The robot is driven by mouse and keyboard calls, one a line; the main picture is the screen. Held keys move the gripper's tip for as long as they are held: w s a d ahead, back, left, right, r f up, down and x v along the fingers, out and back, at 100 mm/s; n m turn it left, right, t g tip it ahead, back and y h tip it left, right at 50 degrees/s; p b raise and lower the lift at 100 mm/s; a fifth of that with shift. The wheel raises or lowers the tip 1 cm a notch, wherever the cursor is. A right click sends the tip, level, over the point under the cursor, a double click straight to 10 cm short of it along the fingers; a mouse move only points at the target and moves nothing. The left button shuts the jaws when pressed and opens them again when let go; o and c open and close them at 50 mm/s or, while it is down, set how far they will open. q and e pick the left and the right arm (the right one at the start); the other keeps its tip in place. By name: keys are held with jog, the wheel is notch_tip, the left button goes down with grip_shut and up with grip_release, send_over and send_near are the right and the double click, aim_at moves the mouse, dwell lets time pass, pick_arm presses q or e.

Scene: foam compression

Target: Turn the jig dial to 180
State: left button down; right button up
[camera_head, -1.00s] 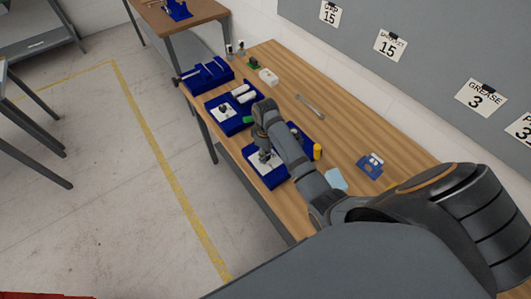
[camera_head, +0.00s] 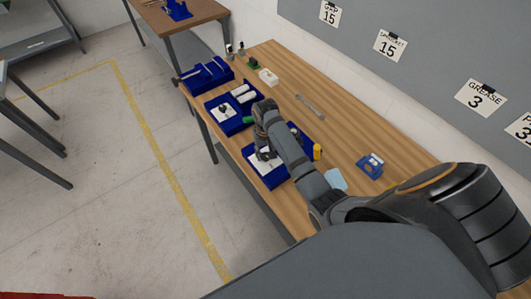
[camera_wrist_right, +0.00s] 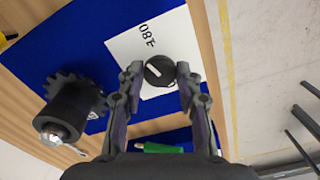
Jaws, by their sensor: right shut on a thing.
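The jig dial (camera_wrist_right: 159,71) is a round black knob with a white pointer line, set on a white plate (camera_wrist_right: 126,48) on a blue base (camera_wrist_right: 70,38). Dark print that looks like 180 is on the plate beside the dial, upside down in the right wrist view. The pointer line slants toward the upper left, roughly to the print's side. My right gripper (camera_wrist_right: 160,76) is shut on the dial, one finger on each side. In the head view my right gripper (camera_head: 265,153) is over the blue base (camera_head: 277,180), largely hiding the dial. My left gripper is out of view.
A dark toothed gear on a black shaft (camera_wrist_right: 72,105) stands close to the gripper. A green handle (camera_wrist_right: 163,148) lies nearby. Other blue trays (camera_head: 226,122), a wrench (camera_head: 310,106) and a yellow cylinder (camera_head: 317,152) are on the wooden bench (camera_head: 345,142).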

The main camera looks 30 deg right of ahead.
aim_at(265, 156)
jog(key=shift+m, duration=2)
jog(key=o, duration=1.2)
jog(key=shift+c, duration=0.2)
notch_tip(265, 156, up, 8)
jog(key=shift+f, duration=0.2)
jog(key=shift+f, duration=0.1)
